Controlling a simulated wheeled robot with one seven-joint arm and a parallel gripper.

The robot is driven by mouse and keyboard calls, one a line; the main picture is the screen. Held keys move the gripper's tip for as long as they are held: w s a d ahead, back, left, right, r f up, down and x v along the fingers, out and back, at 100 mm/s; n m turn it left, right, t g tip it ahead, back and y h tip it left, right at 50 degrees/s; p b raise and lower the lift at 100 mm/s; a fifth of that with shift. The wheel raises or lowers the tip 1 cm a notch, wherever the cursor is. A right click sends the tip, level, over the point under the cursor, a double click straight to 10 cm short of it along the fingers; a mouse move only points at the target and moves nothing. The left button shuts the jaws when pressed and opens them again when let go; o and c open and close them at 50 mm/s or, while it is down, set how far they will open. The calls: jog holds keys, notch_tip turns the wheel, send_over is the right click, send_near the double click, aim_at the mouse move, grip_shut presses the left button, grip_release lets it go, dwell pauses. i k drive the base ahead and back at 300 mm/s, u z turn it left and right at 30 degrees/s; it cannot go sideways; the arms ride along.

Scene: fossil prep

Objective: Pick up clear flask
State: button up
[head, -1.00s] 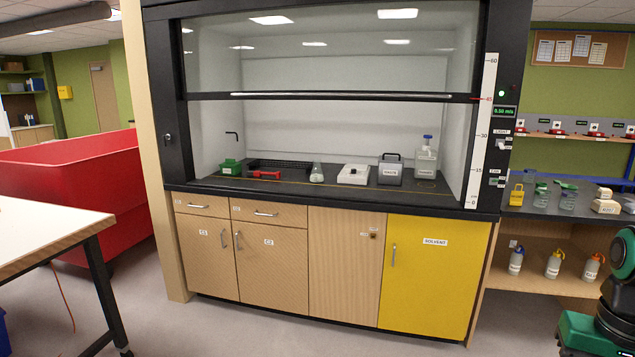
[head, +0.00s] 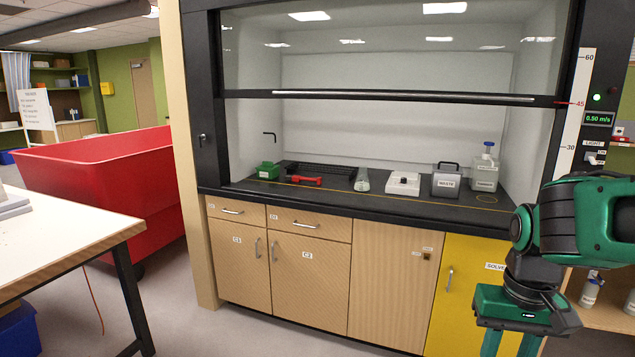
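The clear flask (head: 362,181) stands upright on the black work surface inside the fume hood, between a red tool and a white box-shaped device. My gripper (head: 508,345) is at the lower right of the head view, in front of the yellow solvent cabinet. It points down, its two green fingers stand apart, and the fingertips run off the bottom edge. No object shows between the visible parts of the fingers. It is well away from the flask, lower and to the right.
The hood's sash (head: 400,97) is partly raised above the flask. A white device (head: 403,183), grey waste container (head: 446,183) and solvent bottle (head: 485,172) stand right of the flask; a red tool (head: 305,180) and green box (head: 268,171) left. A white table (head: 60,240) is at left.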

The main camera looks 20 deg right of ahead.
aim_at(362, 184)
jog(key=z, duration=0.15)
jog(key=i, duration=1.35)
jog(key=z, duration=0.45)
